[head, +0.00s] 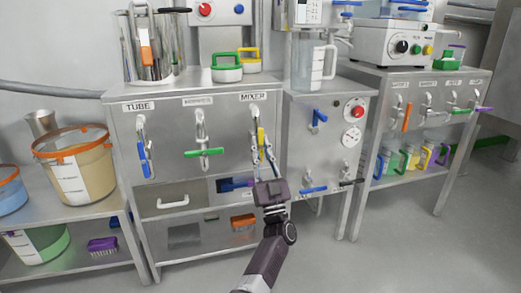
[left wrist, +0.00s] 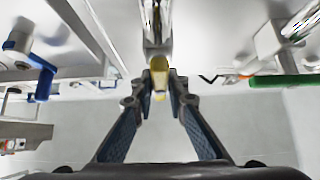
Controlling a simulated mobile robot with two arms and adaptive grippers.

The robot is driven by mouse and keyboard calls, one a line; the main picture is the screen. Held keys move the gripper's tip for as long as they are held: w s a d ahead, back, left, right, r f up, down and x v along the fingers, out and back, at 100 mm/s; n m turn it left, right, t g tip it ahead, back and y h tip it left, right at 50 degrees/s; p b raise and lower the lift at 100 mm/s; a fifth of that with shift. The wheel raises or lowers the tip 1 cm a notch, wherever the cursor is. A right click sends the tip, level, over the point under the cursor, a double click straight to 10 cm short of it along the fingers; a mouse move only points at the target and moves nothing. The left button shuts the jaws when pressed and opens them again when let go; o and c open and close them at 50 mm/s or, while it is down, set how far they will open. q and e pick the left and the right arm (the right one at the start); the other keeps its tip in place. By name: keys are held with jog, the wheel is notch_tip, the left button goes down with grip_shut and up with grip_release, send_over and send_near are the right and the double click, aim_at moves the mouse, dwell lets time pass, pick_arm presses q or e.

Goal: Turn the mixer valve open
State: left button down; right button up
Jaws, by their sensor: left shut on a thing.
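The mixer valve hangs on the cabinet front under the MIXER label (head: 253,97). Its yellow handle (head: 261,139) points down in the head view. My left gripper (head: 262,152) reaches up to it from below, with its two fingers on either side of the handle. In the left wrist view, the fingertips of my left gripper (left wrist: 160,88) are closed on the yellow handle (left wrist: 159,66), below the metal valve body (left wrist: 156,35). The fingers hide part of the handle. My right gripper is in neither view.
To the left on the same cabinet are a valve with a level green handle (head: 204,153) and the TUBE valve with a hanging blue handle (head: 145,160). Floor in front is clear.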

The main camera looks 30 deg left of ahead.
pick_arm(q)
jog(key=shift+f, duration=0.15)
jog(key=c, duration=1.9)
grip_release()
jog(key=shift+d, duration=0.1)
jog(key=v, duration=1.2)
